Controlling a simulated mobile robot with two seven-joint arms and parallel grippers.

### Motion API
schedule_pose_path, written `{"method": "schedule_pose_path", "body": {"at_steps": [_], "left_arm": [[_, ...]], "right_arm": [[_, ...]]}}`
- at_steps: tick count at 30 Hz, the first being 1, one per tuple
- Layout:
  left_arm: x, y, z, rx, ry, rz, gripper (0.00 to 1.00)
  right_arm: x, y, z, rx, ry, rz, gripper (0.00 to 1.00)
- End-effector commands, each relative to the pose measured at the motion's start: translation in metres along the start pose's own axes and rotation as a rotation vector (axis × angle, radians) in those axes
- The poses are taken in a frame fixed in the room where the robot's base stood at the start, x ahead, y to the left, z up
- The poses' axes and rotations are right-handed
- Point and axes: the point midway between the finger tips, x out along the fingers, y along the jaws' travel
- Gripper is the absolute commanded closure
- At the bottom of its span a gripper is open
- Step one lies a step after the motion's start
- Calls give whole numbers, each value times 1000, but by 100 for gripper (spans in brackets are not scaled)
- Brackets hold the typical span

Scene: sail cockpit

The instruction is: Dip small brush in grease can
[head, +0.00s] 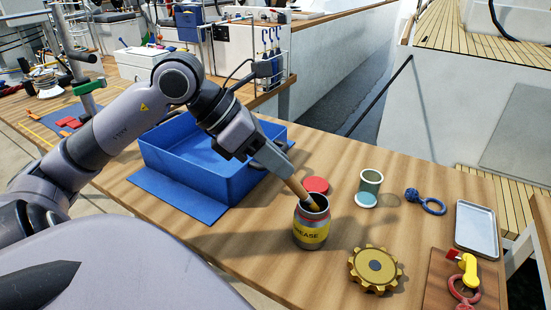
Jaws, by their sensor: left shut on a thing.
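The grease can (311,235) stands upright and open on the wooden table, with a yellow label. My left gripper (278,165) is above and to the left of the can, shut on the small brush (297,188). The brush's wooden handle slants down to the right, and its lower end is inside the can's mouth. The bristles are hidden in the can, so I cannot tell how deep they reach. A red lid (316,185) lies on the table behind the can. My right gripper is not in view.
A blue tray (215,178) stands left of the can. A brass gear (375,268) lies front right. A green cup (371,183), a blue ringed tool (427,202), a metal tray (476,230) and a board with red and yellow hardware (437,292) are to the right.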

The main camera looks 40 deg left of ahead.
Motion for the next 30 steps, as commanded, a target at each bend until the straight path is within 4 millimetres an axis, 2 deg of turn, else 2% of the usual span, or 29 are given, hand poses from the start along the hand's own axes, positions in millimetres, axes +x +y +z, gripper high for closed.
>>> {"method": "schedule_pose_path", "body": {"at_steps": [14,30], "left_arm": [[0,-1,-2,-2,14,-4,100],[-33,-6,29,0,4,0,100]], "right_arm": [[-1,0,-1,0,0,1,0],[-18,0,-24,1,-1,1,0]]}}
